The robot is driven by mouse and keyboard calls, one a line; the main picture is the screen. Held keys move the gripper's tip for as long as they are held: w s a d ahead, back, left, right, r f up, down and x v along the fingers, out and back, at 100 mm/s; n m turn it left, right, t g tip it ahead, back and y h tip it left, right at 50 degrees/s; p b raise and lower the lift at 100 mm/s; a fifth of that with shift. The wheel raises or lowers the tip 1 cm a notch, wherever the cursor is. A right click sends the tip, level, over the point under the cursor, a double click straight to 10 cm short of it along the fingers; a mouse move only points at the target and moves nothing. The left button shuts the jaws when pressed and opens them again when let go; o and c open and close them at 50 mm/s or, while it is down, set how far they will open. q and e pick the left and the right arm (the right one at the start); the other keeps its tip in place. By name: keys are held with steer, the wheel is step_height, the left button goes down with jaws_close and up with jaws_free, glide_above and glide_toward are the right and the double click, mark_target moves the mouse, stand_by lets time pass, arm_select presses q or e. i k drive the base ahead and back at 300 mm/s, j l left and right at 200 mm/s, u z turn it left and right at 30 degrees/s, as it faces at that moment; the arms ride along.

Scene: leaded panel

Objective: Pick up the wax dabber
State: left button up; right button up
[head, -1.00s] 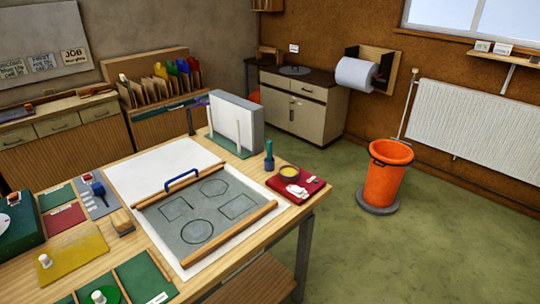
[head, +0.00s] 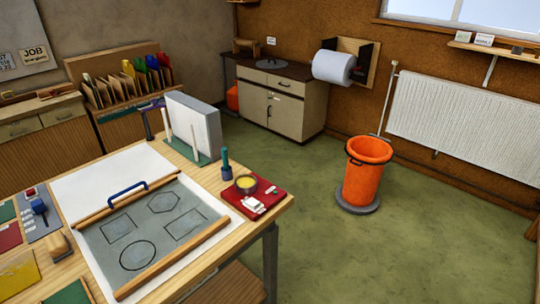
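A teal-handled tool (head: 225,158), which looks like the wax dabber, stands upright in a small dark blue holder (head: 227,174) near the bench's far right corner. Its lower end is hidden inside the holder. Right beside it, a round tin of yellow wax (head: 246,183) sits on a red mat (head: 233,197). Small white pieces (head: 254,204) lie on the same mat. Neither of my grippers is in view.
The wooden bench (head: 215,265) bears a grey panel (head: 150,228) with drawn shapes, between wooden strips. A blue handle (head: 128,188) and an upright white slab (head: 194,124) stand near. An orange bin (head: 366,178) stands on open green floor (head: 430,240).

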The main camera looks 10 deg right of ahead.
mark_target(224, 150)
steer(key=i+l+z, duration=0.2)
steer(key=z, duration=0.2)
steer(key=i+l+z, duration=0.2)
steer(key=z, duration=0.25)
steer(key=i+l+z, duration=0.25)
steer(key=z, duration=0.15)
steer(key=i+l+u, duration=0.2)
steer(key=i, duration=0.35)
steer(key=i+l+u, duration=0.2)
steer(key=i+l, duration=0.25)
steer(key=i+u, duration=0.15)
steer(key=u, duration=0.3)
steer(key=i+l+u, duration=0.1)
steer(key=u, duration=0.35)
steer(key=i+l+u, duration=0.15)
steer(key=u, duration=0.25)
steer(key=i+l+u, duration=0.1)
steer(key=u, duration=0.35)
steer(key=l+u, duration=0.2)
steer(key=u, duration=0.25)
steer(key=l+u, duration=0.2)
steer(key=u, duration=0.25)
steer(key=l+u, duration=0.25)
steer(key=u, duration=0.2)
steer(key=i+l, duration=0.05)
